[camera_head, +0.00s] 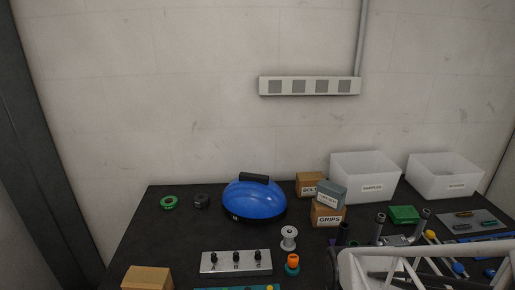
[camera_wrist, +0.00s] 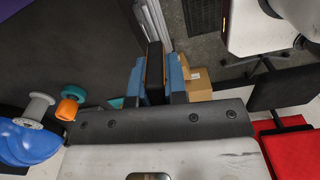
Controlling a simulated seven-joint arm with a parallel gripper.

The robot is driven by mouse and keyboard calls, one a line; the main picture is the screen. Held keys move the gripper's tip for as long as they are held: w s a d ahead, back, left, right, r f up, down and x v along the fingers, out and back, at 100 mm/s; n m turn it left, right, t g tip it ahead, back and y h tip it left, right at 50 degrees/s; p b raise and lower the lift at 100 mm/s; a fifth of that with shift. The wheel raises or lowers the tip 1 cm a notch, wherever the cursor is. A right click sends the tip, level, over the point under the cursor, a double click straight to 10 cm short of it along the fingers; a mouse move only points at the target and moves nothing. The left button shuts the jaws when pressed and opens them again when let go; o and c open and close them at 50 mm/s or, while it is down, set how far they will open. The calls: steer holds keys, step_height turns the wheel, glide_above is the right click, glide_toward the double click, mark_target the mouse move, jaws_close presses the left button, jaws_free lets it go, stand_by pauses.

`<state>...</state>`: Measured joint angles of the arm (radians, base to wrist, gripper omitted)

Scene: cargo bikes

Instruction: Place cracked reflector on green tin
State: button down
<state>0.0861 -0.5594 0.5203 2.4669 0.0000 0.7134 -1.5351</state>
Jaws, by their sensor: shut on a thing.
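In the wrist view, my gripper (camera_wrist: 156,62) has two blue fingers shut on a thin dark piece with an orange edge (camera_wrist: 153,76). It looks like the reflector; any crack is too small to tell. A green box-like thing (camera_head: 404,214), which looks like the green tin, sits on the right part of the dark table in the head view. Nothing is seen lying on its top. My gripper and the held piece cannot be made out in the head view, so their distance from the tin cannot be told.
Two white bins (camera_head: 365,178) (camera_head: 446,178) stand behind the green box. A grey tray (camera_head: 458,219) with small pieces lies to its right, dark upright grips (camera_head: 378,228) in front. A blue helmet (camera_head: 253,199) and stacked cartons (camera_head: 327,213) stand left.

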steer(key=shift+s+a+r, duration=0.1)
steer(key=shift+s, duration=1.05)
steer(key=shift+s+a+r, duration=0.1)
steer(key=shift+s, duration=1.05)
steer(key=shift+r, duration=0.15)
step_height(320, 180, up, 14)
steer(key=w+d+r, duration=0.3)
steer(key=w+d, duration=0.1)
steer(key=w, duration=0.4)
steer(key=w+d+r, duration=0.2)
steer(key=w+d, duration=0.2)
steer(key=w, duration=0.4)
steer(key=w+d+f+n, duration=0.1)
steer(key=w+d, duration=1.8)
steer(key=w+d+f, duration=0.2)
steer(key=w+d, duration=0.1)
steer(key=d, duration=0.4)
steer(key=w+d+f, duration=0.3)
steer(key=w+d, duration=0.1)
steer(key=d, duration=0.3)
steer(key=shift+d+f, duration=0.15)
steer(key=shift+f, duration=2.1)
